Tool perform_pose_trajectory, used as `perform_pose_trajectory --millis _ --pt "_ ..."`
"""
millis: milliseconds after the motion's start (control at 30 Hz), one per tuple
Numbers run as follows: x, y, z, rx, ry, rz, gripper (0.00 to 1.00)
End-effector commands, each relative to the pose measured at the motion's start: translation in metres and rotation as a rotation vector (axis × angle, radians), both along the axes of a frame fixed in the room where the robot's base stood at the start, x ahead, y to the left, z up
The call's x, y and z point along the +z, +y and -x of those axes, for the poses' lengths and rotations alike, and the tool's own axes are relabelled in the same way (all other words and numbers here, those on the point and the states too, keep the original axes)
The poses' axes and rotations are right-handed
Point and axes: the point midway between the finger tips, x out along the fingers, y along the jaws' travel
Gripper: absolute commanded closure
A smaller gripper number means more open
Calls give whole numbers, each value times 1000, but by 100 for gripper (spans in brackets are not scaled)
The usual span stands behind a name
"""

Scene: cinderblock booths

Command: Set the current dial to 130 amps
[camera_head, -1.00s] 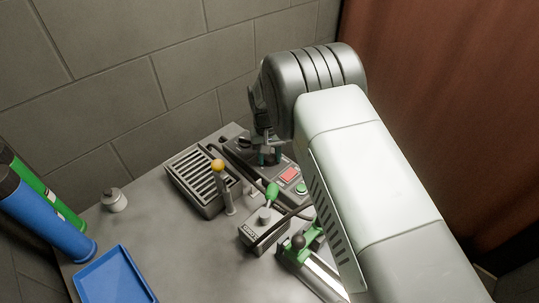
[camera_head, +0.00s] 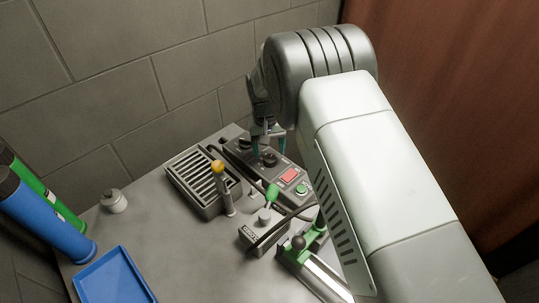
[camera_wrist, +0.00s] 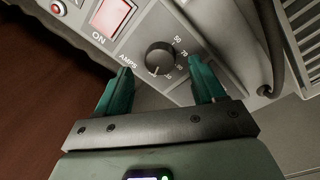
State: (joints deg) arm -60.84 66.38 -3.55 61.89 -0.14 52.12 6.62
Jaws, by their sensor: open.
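The current dial is a round black knob (camera_wrist: 160,58) on a grey panel, with an AMPS label beside it. A pale pointer mark shows at its lower edge in the wrist view. Numbers ring its right and lower side; 50 and 70 can be read, the others are too small to be sure of. My gripper (camera_wrist: 160,78) is open and empty, with one teal finger on each side of the dial in the picture, apart from it. In the head view my gripper (camera_head: 269,149) hangs just above the panel of the dark machine (camera_head: 265,174).
A red lit switch (camera_head: 289,175) and a green button (camera_head: 302,189) sit on the same panel. A blue tray (camera_head: 115,275) lies front left. A block wall is behind.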

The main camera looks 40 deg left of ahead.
Motion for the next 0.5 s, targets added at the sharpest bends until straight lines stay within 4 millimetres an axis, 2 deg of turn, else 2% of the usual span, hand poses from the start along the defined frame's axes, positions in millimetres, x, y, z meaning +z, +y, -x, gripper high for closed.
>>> perform_pose_trajectory --millis 33,200,333,500 --pt "13 1 0 0 -1 -3 31" --pt "46 2 2 -1 0 -2 31" --pt "63 2 3 -1 0 -1 31" --pt "72 2 4 -1 1 2 31"
